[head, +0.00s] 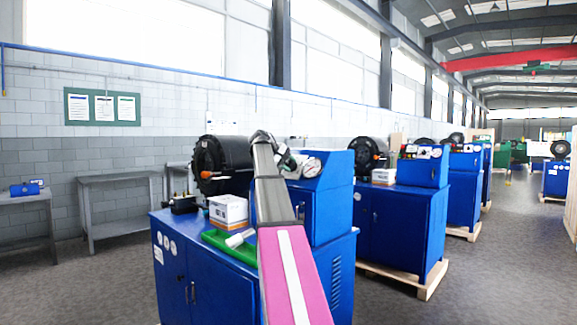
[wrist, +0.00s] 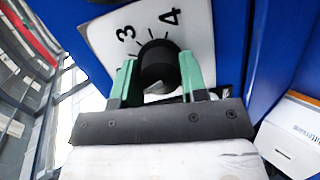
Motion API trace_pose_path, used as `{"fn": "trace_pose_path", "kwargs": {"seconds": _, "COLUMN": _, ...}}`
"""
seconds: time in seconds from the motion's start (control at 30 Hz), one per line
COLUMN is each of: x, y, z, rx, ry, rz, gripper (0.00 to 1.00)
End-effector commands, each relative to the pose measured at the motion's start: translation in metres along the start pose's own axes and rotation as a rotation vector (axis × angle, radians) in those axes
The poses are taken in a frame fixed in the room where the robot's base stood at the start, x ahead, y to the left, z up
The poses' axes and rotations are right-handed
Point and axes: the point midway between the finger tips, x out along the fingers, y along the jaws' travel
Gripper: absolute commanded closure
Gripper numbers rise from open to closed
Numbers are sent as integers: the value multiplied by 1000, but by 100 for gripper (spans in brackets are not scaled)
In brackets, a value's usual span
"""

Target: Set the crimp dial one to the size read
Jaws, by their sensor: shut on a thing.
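The crimp dial is a black round knob (wrist: 157,60) on a white plate (wrist: 108,38) with the figures 3 and 4 and short tick marks, seen in the wrist view. My gripper (wrist: 158,70) has its two green fingers on either side of the knob and is shut on it. The knob's pointer mark cannot be made out. In the head view my gripper (head: 284,160) is at the blue control box (head: 330,200) of the nearest machine, and my arm hides the dial.
A round gauge (head: 312,167) sits right of my gripper. A white carton (head: 228,210) and a green tray (head: 228,245) lie on the blue cabinet (head: 215,285); a carton also shows in the wrist view (wrist: 290,135). The black crimper head (head: 222,160) stands behind. More machines stand right.

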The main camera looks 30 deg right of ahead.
Motion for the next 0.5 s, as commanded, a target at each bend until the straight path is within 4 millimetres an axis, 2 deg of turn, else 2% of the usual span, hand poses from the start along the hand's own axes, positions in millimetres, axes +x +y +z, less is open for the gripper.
{"fn": "trace_pose_path", "kwargs": {"seconds": 0.5, "x": 0, "y": 0, "z": 1, "rx": 481, "ry": 17, "rz": -97, "gripper": 84}}
